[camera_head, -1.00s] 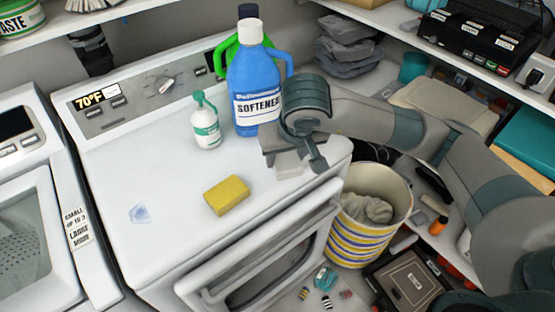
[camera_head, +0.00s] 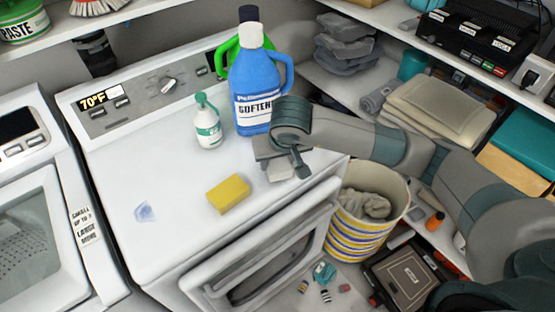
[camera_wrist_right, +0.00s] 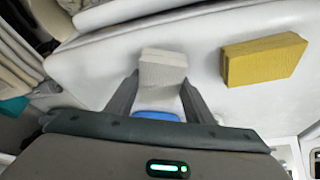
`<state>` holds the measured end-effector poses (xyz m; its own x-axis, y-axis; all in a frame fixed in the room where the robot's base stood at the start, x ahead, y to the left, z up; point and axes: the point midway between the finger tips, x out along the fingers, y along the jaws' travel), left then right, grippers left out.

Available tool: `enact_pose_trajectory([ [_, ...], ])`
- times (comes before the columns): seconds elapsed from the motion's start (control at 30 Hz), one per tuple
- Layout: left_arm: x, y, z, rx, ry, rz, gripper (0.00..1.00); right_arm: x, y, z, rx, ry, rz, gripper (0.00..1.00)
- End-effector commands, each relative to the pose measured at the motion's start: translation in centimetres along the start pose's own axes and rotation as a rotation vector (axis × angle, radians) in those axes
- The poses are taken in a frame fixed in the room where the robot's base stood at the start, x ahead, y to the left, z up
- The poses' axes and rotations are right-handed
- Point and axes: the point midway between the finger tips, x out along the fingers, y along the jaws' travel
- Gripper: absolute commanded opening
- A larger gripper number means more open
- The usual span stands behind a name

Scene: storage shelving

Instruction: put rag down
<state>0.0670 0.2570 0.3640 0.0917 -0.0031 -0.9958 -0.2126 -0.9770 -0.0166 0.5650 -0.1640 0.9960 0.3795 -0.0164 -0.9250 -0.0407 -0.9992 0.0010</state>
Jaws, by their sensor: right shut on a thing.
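My right gripper (camera_head: 280,168) is low over the right part of the white machine top (camera_head: 165,190), near its right edge. In the wrist view its two fingers (camera_wrist_right: 161,88) are shut on a pale grey, folded, block-like rag (camera_wrist_right: 163,66). In the head view only a small part of the rag (camera_head: 279,174) shows below the gripper. I cannot tell whether the rag touches the top. My left gripper is not in view.
A yellow sponge (camera_head: 228,193) lies left of the gripper. A striped bin (camera_head: 357,226) stands right of the machine. The front left of the top is mostly clear.

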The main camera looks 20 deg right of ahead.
Motion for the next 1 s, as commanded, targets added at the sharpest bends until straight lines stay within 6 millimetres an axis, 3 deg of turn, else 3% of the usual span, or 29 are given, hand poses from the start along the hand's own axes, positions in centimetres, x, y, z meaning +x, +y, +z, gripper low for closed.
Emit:
enact_pose_trajectory([
  [0.17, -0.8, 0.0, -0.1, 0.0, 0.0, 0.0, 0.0, 1.0, 0.0, 0.4, 0.0, 0.0, 0.0, 0.23],
  [0.7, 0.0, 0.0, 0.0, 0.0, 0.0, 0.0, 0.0, 1.6, 0.0, 0.7, -0.001, 0.002, 0.0, 0.23],
  [0.73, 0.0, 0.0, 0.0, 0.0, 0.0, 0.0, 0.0, 1.6, 0.0, 0.7, -0.001, 0.001, 0.0, 0.5],
  [0.8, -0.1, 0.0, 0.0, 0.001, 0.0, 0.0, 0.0, 1.5, 0.0, 0.7, -0.001, 0.001, 0.0, 0.66],
  [1.0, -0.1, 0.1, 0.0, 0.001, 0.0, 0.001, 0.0, 1.6, -0.1, 0.7, -0.002, 0.0, -0.001, 0.66],
])
